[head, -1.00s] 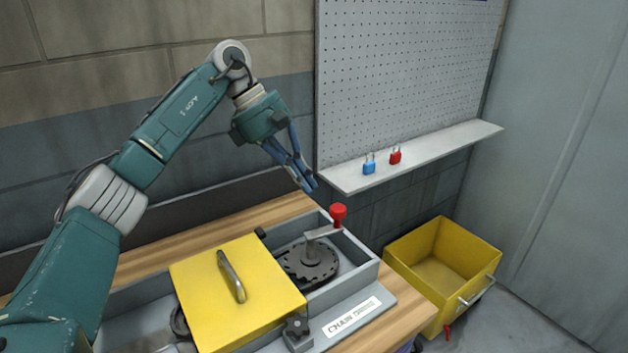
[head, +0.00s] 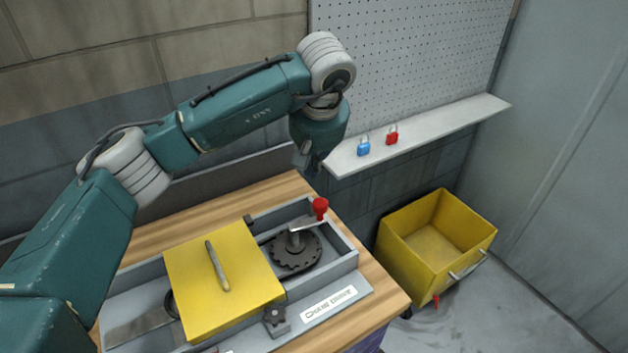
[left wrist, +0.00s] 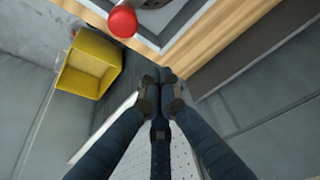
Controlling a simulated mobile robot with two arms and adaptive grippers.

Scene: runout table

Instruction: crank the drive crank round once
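The drive crank has a grey arm (head: 306,227) with a red knob (head: 320,208) standing at its outer end. It sits over a dark toothed sprocket (head: 297,252) in the open right part of the grey chain drive housing (head: 347,262). The knob points to the back right of the hub. My left gripper (head: 312,166) hangs above and behind the knob, apart from it. In the left wrist view its fingers (left wrist: 162,82) come together at the tips with nothing between them, and the red knob (left wrist: 122,21) is beyond them. My right gripper is not in view.
A yellow cover (head: 222,287) with a handle lies over the housing's left part. A shelf (head: 440,133) with a blue padlock (head: 364,147) and a red padlock (head: 392,136) is behind, right of my gripper. A yellow bin (head: 435,250) stands right of the wooden table (head: 383,297).

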